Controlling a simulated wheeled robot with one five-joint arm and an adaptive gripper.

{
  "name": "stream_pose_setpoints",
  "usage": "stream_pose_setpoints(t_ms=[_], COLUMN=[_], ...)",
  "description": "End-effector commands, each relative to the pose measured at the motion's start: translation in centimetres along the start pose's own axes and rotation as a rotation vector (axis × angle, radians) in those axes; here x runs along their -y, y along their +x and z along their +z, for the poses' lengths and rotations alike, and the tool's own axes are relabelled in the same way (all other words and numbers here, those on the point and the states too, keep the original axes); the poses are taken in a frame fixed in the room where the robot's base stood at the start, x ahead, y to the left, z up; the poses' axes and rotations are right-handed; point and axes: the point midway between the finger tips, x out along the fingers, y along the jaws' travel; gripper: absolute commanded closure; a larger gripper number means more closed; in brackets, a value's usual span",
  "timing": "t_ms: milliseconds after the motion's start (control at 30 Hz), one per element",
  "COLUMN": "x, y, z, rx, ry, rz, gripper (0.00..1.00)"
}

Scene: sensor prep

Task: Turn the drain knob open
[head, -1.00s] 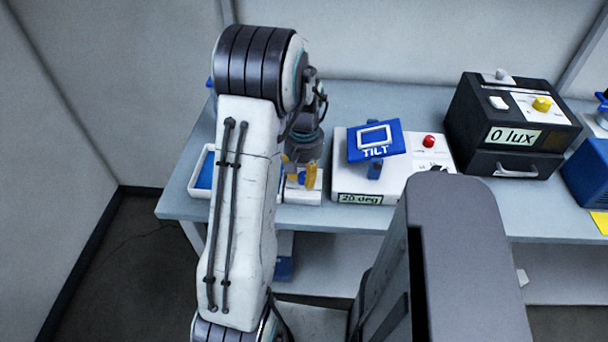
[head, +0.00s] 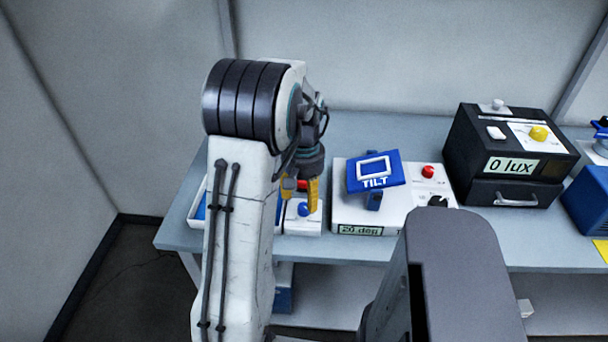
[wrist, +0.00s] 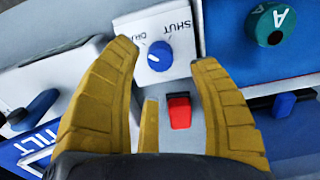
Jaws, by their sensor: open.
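The drain knob (wrist: 160,55) is a small blue dial with a white mark on a white panel, beside printed letters reading SHUT and part of another word. In the head view the blue knob (head: 304,209) shows at the front of a white box (head: 296,228) left of the tilt unit. My gripper (wrist: 164,58) is open, its yellow fingers spread on either side of the knob in the wrist view, with no visible contact. In the head view my gripper (head: 301,205) hangs over this box. The white mark sits on the knob's left side in the wrist view.
A red switch (wrist: 179,111) lies between the fingers in the wrist view. The blue TILT plate (head: 376,172) stands close on the right. A blue tray with a green-ringed part marked A (wrist: 270,24) is beside the panel. A black lux box (head: 512,150) is farther right.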

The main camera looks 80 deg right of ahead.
Motion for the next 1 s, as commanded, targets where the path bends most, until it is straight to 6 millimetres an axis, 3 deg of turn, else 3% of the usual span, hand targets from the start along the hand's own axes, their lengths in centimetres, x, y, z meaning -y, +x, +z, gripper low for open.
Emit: stream_pose_setpoints(t_ms=[200,400,600,1000], x=[0.0,0.0,0.0,0.0], y=[-3.8,-6.1,-7.2,-7.4], z=[-0.1,0.0,0.0,0.1], rx=[-0.003,-0.001,0.001,0.002], ry=[0.0,0.0,0.0,0.0], rz=[0.001,0.0,0.0,0.0], gripper=[0.45,0.45,0.45,0.45])
